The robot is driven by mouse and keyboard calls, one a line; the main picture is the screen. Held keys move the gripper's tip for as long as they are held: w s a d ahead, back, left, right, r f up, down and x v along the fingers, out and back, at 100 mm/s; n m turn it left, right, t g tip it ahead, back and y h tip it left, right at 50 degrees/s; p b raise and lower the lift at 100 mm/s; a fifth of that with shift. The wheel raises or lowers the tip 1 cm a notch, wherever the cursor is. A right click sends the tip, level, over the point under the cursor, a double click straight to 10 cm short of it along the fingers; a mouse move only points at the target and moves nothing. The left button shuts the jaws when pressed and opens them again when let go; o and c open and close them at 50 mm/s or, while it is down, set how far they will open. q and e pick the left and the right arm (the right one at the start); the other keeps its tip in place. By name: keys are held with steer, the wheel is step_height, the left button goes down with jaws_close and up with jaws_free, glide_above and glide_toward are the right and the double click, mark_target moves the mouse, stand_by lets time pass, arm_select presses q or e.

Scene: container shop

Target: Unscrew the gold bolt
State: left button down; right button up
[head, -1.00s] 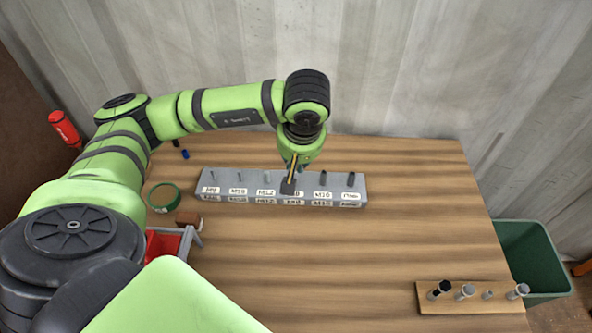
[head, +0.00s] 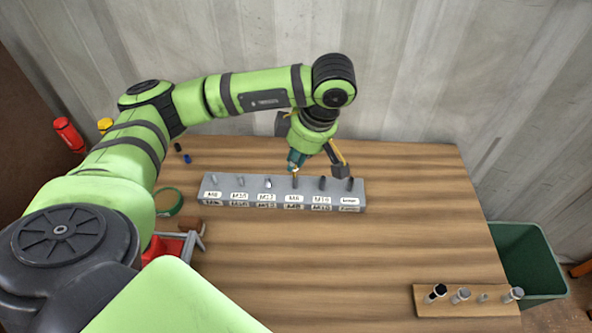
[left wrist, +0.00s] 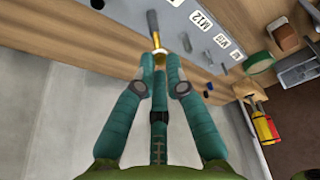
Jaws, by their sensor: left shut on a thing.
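The gold bolt (left wrist: 156,38) stands at the grey labelled rack (head: 309,187), in line with the M8 label. Its gold head shows between my left fingertips in the left wrist view, with a dark shaft beyond it. My left gripper (head: 297,164) points down over the rack and is shut on the bolt; its teal fingers also show in the left wrist view (left wrist: 160,62). The fingers partly hide the bolt in the head view, and I cannot tell how deep it sits. My right gripper is not in view.
Other pegs stand in the rack on both sides. A green ring (head: 169,203) and a red bin (head: 161,248) are at the left. A wooden board (head: 460,302) with several bolts lies front right, beside a green bin (head: 530,258). The middle of the table is clear.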

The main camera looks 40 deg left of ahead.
arm_select(q)
steer(key=shift+s+a+r+p, duration=0.15)
steer(key=shift+r+p, duration=0.85)
steer(key=shift+r, duration=0.65)
